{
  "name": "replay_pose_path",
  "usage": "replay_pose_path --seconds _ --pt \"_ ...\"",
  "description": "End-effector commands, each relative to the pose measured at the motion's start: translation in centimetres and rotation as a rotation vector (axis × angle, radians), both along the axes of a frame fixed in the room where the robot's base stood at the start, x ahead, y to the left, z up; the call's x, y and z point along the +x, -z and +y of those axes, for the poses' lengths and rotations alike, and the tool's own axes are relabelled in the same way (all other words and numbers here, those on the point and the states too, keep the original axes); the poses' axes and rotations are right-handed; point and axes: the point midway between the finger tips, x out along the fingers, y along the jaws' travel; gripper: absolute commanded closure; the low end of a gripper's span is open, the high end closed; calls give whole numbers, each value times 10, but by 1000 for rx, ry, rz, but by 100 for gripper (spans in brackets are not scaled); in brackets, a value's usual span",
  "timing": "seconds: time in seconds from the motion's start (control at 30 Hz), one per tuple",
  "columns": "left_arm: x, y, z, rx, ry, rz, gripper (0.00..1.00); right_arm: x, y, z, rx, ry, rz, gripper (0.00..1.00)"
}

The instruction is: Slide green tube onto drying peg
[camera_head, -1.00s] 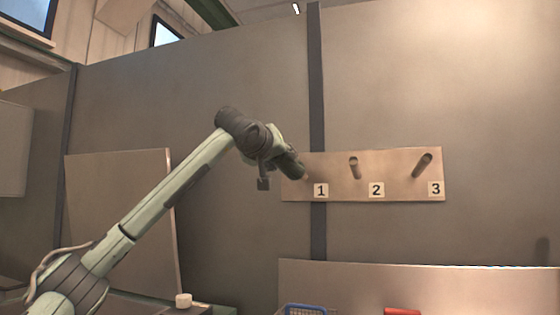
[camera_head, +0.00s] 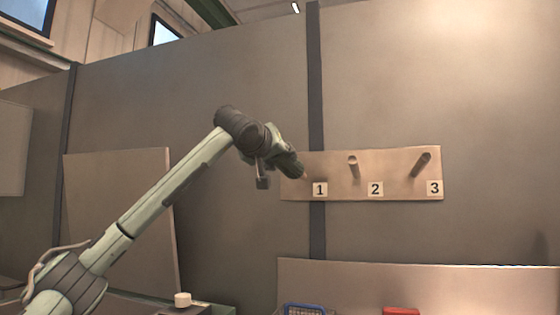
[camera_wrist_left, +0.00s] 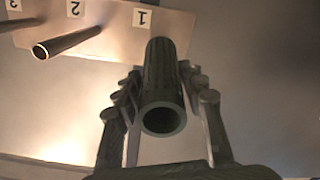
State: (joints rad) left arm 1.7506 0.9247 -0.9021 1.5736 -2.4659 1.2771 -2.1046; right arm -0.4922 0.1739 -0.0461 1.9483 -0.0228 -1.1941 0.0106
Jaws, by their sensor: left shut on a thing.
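A dark green tube (camera_wrist_left: 163,88) is held between the fingers of my left gripper (camera_wrist_left: 161,76) in the left wrist view, its open near end facing the camera. In the head view my left gripper (camera_head: 281,160) is at the left end of the wooden peg board (camera_head: 400,190), beside label 1 (camera_head: 320,189). The tube's far end points at the board near label 1. The peg at label 1 is hidden by the gripper and tube, so I cannot tell whether the tube is around it. My right gripper is not in view.
Bare pegs stick out above label 2 (camera_head: 353,166) and label 3 (camera_head: 421,164). Below are a blue-rimmed basket (camera_head: 304,308), a red object (camera_head: 401,311) and a small white cylinder (camera_head: 183,299). The wall around the board is clear.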

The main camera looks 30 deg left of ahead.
Motion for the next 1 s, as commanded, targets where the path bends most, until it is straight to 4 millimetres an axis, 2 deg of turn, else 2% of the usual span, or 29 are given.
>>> replay_pose_path --seconds 0.27,1.0 --pt "2 0 0 0 0 0 93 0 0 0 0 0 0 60" --pt "31 4 7 0 0 0 93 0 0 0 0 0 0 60"
